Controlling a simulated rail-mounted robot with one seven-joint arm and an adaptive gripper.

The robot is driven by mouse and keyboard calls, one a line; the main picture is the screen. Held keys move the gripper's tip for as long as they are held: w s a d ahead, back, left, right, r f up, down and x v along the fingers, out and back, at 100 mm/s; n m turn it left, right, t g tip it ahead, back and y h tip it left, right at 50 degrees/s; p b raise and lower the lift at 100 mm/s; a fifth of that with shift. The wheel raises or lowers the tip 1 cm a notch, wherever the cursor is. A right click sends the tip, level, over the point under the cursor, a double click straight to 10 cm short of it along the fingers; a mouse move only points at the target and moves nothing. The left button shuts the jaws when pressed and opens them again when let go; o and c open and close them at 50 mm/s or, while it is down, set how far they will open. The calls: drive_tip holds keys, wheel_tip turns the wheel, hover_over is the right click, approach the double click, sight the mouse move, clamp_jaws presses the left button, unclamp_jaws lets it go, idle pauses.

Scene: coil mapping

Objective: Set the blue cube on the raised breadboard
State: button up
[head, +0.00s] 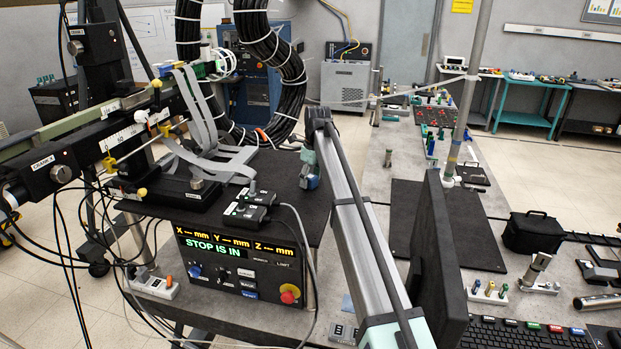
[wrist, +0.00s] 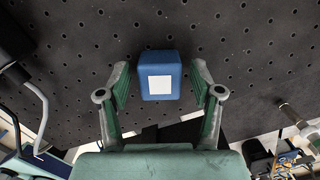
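The blue cube (wrist: 160,76) has a white square on its face. In the wrist view it sits between the two green-padded fingers of my gripper (wrist: 160,84), with a gap on each side. My gripper is open around or just above it. The raised breadboard (wrist: 75,45) is black with holes and fills the background behind the cube. In the head view my gripper (head: 308,166) is at the right part of the raised breadboard (head: 275,172), and a small blue patch of the cube (head: 312,182) shows below it. Contact between cube and board is hard to tell.
A control box (head: 240,265) with a display and red button stands under the board's front edge. Grey ribbon cables and a black switch box (head: 246,209) lie on the board's left and front. A dark monitor (head: 438,260) stands right of my arm.

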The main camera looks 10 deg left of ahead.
sight(314, 178)
wheel_tip(314, 178, up, 12)
drive_tip(key=d+b, duration=0.1)
drive_tip(key=b, duration=0.2)
drive_tip(key=shift+s+d+b, duration=0.15)
drive_tip(key=shift+s+b, duration=0.25)
drive_tip(key=shift+r, duration=0.2)
